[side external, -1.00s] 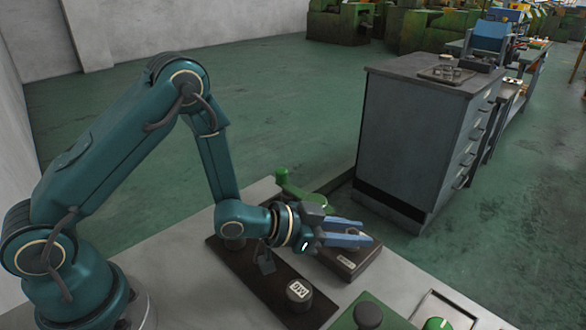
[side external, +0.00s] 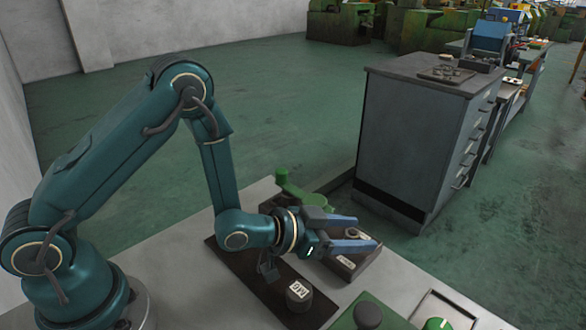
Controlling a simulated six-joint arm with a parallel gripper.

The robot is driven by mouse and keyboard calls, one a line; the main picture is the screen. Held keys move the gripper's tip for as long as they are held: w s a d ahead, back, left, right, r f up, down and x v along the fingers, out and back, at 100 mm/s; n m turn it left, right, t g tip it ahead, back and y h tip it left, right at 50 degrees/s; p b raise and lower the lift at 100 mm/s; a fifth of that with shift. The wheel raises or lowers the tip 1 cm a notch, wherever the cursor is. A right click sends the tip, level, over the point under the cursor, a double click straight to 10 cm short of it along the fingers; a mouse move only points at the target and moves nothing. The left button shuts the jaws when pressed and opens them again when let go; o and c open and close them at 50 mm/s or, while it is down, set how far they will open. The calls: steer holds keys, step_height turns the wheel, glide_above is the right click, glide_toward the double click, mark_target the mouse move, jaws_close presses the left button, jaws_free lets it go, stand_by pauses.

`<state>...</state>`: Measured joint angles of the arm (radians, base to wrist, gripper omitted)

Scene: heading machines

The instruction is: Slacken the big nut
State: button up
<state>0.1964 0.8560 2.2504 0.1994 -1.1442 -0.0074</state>
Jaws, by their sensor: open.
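My gripper (side external: 366,232) is open, its two blue fingers spread and pointing right, above a brown block (side external: 366,264) on the bench. A small pale part (side external: 352,233) shows between the fingers; it may be the big nut, but it is too small and too covered to tell. I cannot tell whether the fingers touch it. The block bears a pale label (side external: 346,262) on its front. A dark round piece marked M6 (side external: 299,295) stands on a long dark board (side external: 269,294) in front of my wrist.
A green part (side external: 290,188) stands behind the wrist. A grey drawer cabinet (side external: 413,135) stands beyond the bench. The bench surface (side external: 190,262) is clear at left.

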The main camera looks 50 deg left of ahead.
mark_target(353, 232)
steer(key=shift+s, duration=0.1)
steer(key=shift+v, duration=2.5)
